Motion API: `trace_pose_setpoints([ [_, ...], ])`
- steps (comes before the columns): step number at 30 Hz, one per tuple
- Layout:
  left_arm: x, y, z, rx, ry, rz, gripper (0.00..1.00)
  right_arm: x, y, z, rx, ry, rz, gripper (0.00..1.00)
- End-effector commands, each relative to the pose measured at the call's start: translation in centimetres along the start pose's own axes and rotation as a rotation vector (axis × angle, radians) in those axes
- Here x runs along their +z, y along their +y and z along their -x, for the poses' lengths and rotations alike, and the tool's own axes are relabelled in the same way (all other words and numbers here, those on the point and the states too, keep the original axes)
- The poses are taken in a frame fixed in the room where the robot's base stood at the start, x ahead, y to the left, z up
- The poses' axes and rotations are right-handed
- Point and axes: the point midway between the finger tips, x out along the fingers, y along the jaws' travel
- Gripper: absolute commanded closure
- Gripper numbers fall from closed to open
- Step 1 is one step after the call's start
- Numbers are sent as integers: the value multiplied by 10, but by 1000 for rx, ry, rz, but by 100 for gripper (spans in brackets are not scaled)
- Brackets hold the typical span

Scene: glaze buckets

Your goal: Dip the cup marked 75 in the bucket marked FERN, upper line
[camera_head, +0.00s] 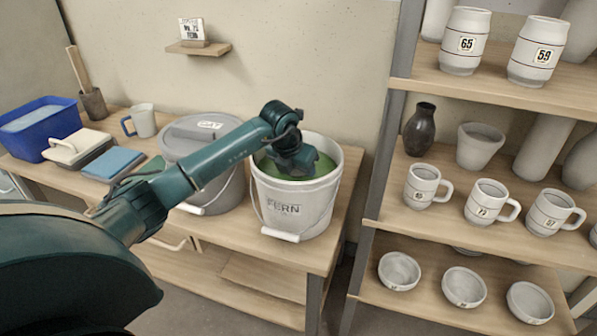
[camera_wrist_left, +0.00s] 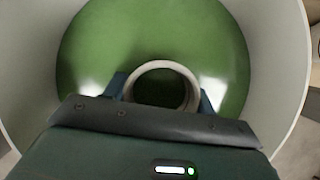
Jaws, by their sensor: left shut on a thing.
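The FERN bucket (camera_head: 296,204) is a pale pail with green glaze (camera_head: 325,165) inside, standing at the right end of the bench. My left arm reaches over it, and my left gripper (camera_head: 292,160) is down inside its mouth. In the left wrist view my left gripper (camera_wrist_left: 160,92) is shut on a cup (camera_wrist_left: 160,64), its pale round rim facing the camera. Green glaze (camera_wrist_left: 150,35) surrounds the cup in this view. The cup's mark, its lower wall and its depth against any line are hidden. My right gripper is not in view.
A lidded grey bucket (camera_head: 205,150) stands left of the FERN bucket. A small card (camera_head: 191,31) sits on a wall ledge. A shelf unit (camera_head: 490,88) with cups, mugs and bowls stands right.

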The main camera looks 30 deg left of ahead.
Motion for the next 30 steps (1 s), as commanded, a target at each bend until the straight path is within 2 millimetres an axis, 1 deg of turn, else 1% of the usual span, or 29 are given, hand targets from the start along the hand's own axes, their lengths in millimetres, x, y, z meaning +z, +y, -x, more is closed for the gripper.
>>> trace_pose_setpoints([
  [1, 0, 0, 0, 0, -2, 0, 72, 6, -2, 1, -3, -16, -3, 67],
  [11, 2, 0, 3, 0, -2, 0, 72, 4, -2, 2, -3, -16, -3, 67],
  [14, 4, 0, 10, 0, -3, 0, 72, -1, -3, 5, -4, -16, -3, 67],
  [30, 26, 0, 60, 0, -3, -1, 72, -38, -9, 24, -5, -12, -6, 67],
])
